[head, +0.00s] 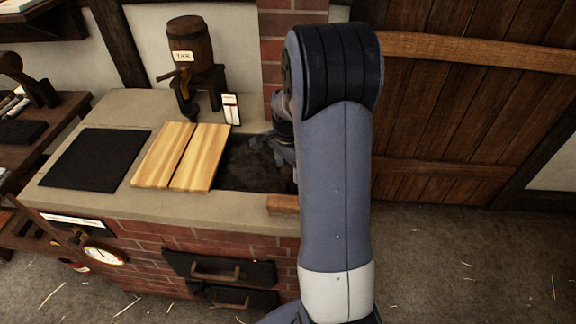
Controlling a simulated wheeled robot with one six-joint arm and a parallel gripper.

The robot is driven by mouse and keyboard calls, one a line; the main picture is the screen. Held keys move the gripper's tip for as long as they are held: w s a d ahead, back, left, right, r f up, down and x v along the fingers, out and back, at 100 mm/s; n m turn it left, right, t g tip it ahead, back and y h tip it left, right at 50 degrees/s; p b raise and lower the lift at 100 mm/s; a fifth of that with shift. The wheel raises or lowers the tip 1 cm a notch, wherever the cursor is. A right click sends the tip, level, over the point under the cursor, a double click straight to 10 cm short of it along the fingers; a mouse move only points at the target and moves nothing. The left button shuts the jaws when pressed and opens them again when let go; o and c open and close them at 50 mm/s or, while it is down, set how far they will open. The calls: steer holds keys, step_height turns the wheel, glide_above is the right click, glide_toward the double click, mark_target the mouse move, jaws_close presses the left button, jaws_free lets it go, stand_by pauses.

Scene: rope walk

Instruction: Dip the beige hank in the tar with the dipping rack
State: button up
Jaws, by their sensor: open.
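A dark, rough-surfaced opening (252,165), which looks like the tar vat, is set in the top of a brick counter. Two light wooden boards (180,156) lie beside it on the left. A small barrel labelled TAR (190,46) stands on a stand behind. My gripper (286,150) is open over the right side of the dark opening, partly hidden behind my arm. A wooden block or handle (283,204) shows at the opening's front right edge; I cannot tell whether it belongs to the dipping rack. I see no beige hank.
A black flat plate (95,160) lies on the counter's left. A small white gauge card (231,108) stands behind the opening. The brick front (150,245) has a round dial (104,254) and dark iron doors (218,272). A wooden workbench (60,122) is at left. Floor at right is clear.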

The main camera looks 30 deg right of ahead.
steer(key=shift+r, duration=0.1)
jaws_close()
stand_by(0.5)
